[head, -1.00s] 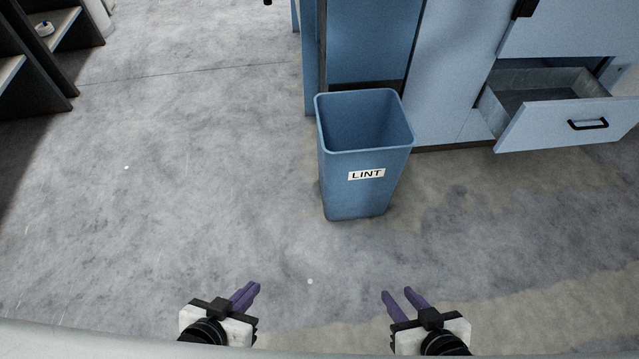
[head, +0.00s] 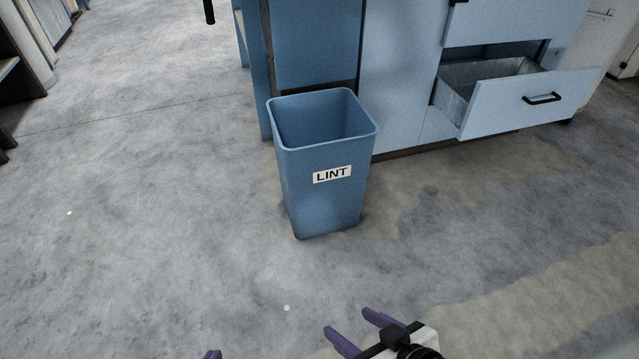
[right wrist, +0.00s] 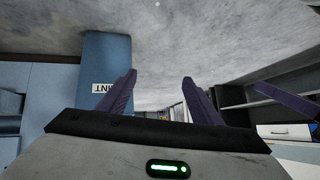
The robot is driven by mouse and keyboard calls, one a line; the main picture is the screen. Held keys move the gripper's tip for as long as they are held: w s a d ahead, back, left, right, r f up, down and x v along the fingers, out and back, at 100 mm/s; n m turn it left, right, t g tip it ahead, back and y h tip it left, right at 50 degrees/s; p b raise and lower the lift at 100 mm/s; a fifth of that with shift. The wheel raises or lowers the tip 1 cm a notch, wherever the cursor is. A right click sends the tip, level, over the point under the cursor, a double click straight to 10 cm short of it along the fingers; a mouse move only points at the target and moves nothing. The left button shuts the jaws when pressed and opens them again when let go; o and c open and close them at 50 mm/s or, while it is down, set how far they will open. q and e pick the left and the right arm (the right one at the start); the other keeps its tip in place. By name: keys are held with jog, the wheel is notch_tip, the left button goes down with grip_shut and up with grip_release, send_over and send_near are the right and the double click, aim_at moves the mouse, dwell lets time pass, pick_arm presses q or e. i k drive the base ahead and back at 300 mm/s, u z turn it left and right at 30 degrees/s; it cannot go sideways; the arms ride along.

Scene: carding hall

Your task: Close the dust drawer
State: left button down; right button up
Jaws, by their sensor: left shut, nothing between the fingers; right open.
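The dust drawer (head: 528,100) is pulled out from the low part of the light blue machine (head: 403,75), at the upper right of the head view. Its front has a black bar handle (head: 541,98), and its grey metal inside shows. My right gripper (head: 356,323) is at the bottom of the head view, open and empty, well short of the drawer. It also shows in the right wrist view (right wrist: 160,95) with its purple fingers apart. My left gripper (head: 212,355) shows only as a purple fingertip at the bottom edge; it is shut and empty.
A blue bin labelled LINT (head: 325,172) stands on the floor in front of the machine, left of the drawer. It also shows upside down in the right wrist view (right wrist: 106,70). The concrete floor (head: 470,240) before the drawer is clear. Dark shelving stands at far left.

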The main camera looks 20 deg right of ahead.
aim_at(485, 98)
jog(key=z, duration=1.65)
